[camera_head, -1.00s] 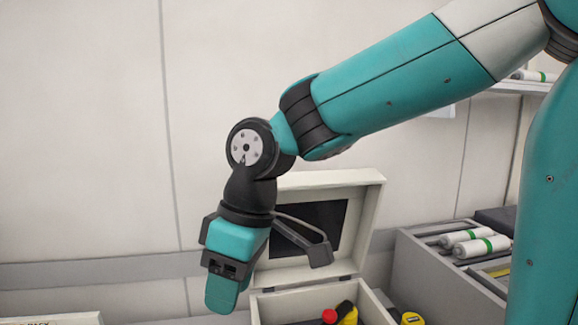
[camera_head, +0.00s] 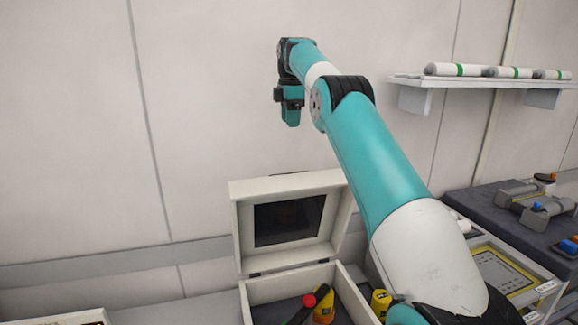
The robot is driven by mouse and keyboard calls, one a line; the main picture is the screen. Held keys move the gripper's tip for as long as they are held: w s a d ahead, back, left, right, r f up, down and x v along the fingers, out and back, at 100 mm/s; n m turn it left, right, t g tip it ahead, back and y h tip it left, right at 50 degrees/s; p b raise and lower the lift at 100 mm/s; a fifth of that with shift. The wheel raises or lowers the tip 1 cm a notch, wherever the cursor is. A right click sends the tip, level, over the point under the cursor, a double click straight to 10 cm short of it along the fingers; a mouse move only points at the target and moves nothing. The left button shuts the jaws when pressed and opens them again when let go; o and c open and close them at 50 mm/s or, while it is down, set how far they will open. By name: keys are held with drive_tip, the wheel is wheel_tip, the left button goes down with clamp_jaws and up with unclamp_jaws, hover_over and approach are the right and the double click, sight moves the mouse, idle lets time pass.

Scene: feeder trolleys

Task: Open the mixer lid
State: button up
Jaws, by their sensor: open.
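No thing that I can clearly name as the mixer shows in the head view. A white box (camera_head: 254,296) with its hinged lid (camera_head: 244,222) raised stands at the bottom centre; I cannot tell whether it is the mixer. A dark panel lines the inside of the lid. My gripper (camera_head: 291,120) is at the upper centre, pointing down, open and apart from the box. It appears small and far off, and nothing shows in it.
A red-capped tool (camera_head: 309,300) and a yellow item (camera_head: 325,306) lie in the box. A yellow container (camera_head: 380,303) stands to its right. A wall shelf (camera_head: 415,83) holds white tubes (camera_head: 458,70). A dark tray (camera_head: 478,212) with grey parts is at right.

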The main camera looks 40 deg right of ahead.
drive_tip(key=f, duration=0.5)
drive_tip(key=f+p, duration=0.1)
drive_tip(key=f, duration=0.5)
drive_tip(key=w+f+p, duration=0.1)
drive_tip(key=f, duration=0.5)
drive_tip(key=shift+d, duration=0.2)
clamp_jaws()
